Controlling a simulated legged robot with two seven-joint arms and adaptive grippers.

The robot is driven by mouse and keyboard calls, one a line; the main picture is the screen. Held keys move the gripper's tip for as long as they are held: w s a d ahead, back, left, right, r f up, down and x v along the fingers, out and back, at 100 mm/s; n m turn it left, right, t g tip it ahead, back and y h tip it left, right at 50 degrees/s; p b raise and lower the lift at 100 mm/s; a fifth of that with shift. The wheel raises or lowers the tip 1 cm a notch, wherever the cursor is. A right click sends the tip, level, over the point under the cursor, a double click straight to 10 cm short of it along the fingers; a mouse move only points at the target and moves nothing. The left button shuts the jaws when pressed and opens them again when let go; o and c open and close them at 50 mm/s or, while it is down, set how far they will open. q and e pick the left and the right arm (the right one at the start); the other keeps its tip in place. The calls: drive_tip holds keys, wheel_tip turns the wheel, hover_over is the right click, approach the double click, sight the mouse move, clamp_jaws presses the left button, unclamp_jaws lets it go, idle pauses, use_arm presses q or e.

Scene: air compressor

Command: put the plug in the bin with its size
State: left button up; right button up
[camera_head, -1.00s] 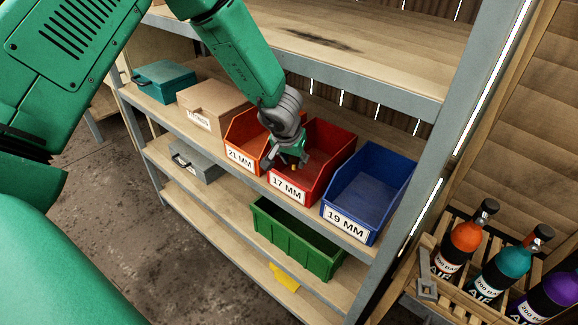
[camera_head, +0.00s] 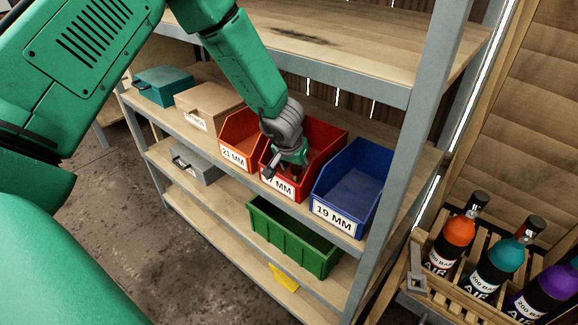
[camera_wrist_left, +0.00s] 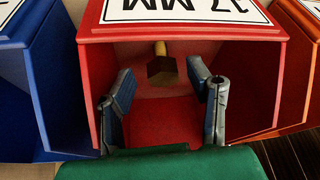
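The plug (camera_wrist_left: 161,66) is a small brass-coloured piece with a hex-like end, seen inside the red bin in the wrist view. The red bin (camera_head: 325,150) is labelled 17 MM; its label is partly covered by my gripper in the head view. It also fills the wrist view (camera_wrist_left: 258,75). My left gripper (camera_head: 281,171) is at the red bin's front opening. In the wrist view its fingers (camera_wrist_left: 165,82) are spread apart, with the plug beyond and between them, not clasped. The blue bin (camera_head: 352,188) reads 19 MM. The orange bin (camera_head: 240,128) reads 21 MM. My right gripper is not in view.
The bins stand side by side on a wooden shelf, below a higher shelf (camera_head: 340,45). A cardboard box (camera_head: 208,98) and a teal box (camera_head: 163,82) are to the left. A green bin (camera_head: 290,235) sits lower. Bottles in a crate (camera_head: 440,250) stand at right.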

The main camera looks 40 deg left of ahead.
use_arm(q)
drive_tip(key=shift+d, duration=0.2)
drive_tip(key=shift+a, duration=0.1)
drive_tip(key=a, duration=0.2)
drive_tip(key=a+f, duration=0.1)
drive_tip(key=a, duration=0.1)
drive_tip(key=shift+s, duration=0.1)
drive_tip(key=shift+r, duration=0.45)
drive_tip(key=p+v, duration=0.4)
drive_tip(key=v, duration=0.8)
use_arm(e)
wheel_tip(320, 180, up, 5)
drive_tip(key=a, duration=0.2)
use_arm(q)
drive_tip(key=s+d+f+m+g+y+b, duration=0.15)
drive_tip(key=s+f+b, duration=0.25)
drive_tip(key=s+f, duration=0.55)
drive_tip(key=s+d+f+m+g+b, duration=0.1)
drive_tip(key=s+d+f+b, duration=0.2)
drive_tip(key=s+f, duration=0.7)
drive_tip(key=s+d+f+g+h+b, duration=0.1)
drive_tip(key=s+d+f+b, duration=0.3)
drive_tip(key=s+f, duration=0.7)
drive_tip(key=shift+s+d+f+h, duration=0.25)
drive_tip(key=shift+d+h, duration=0.2)
drive_tip(key=shift+h, duration=0.4)
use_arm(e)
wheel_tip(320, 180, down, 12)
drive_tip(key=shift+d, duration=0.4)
